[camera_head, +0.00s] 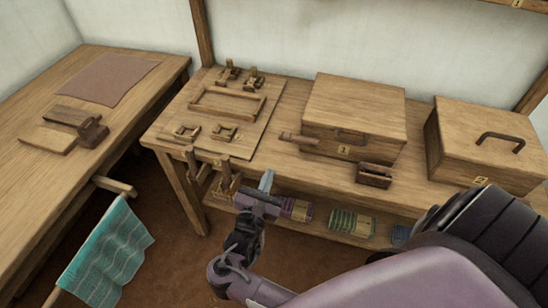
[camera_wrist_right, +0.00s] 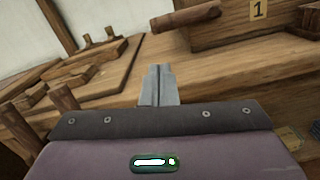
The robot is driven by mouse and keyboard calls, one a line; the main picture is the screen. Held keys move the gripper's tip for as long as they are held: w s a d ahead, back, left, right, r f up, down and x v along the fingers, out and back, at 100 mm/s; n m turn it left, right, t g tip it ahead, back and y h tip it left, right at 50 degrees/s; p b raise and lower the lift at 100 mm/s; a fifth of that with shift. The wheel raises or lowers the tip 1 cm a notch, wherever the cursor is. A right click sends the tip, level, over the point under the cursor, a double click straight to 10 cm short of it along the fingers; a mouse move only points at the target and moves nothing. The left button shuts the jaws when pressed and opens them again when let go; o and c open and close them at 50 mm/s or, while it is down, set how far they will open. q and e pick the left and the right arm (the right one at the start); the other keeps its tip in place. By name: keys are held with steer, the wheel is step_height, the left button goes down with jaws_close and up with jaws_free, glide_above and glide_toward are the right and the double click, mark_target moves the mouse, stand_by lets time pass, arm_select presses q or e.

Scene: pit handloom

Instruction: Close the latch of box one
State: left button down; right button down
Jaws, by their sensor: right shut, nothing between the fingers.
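Box one (camera_head: 355,105) is a wooden box with a shut lid and a "1" label on its front, toward the back of the wooden bench. Its label plate also shows in the right wrist view (camera_wrist_right: 258,10). A wooden bar (camera_head: 298,139) juts out to the left at the box's front left; it shows in the right wrist view too (camera_wrist_right: 186,18). I cannot tell for sure if it is the latch. A dark handle (camera_head: 350,133) is on the front. My right gripper (camera_head: 266,180) is shut and empty, in front of the bench, left of and apart from the box. My left gripper is out of view.
Box two (camera_head: 480,150) stands to the right. A small dark wooden block (camera_head: 374,175) lies before box one. A board (camera_head: 222,110) with wooden frames and fittings lies left on the bench. Wooden posts (camera_head: 225,178) rise near my gripper. Thread spools (camera_head: 352,224) sit on the lower shelf.

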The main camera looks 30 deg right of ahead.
mark_target(300, 140)
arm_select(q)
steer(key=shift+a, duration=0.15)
arm_select(e)
steer(key=x, duration=0.9)
steer(key=shift+w+d, duration=0.2)
steer(key=shift+d, duration=0.05)
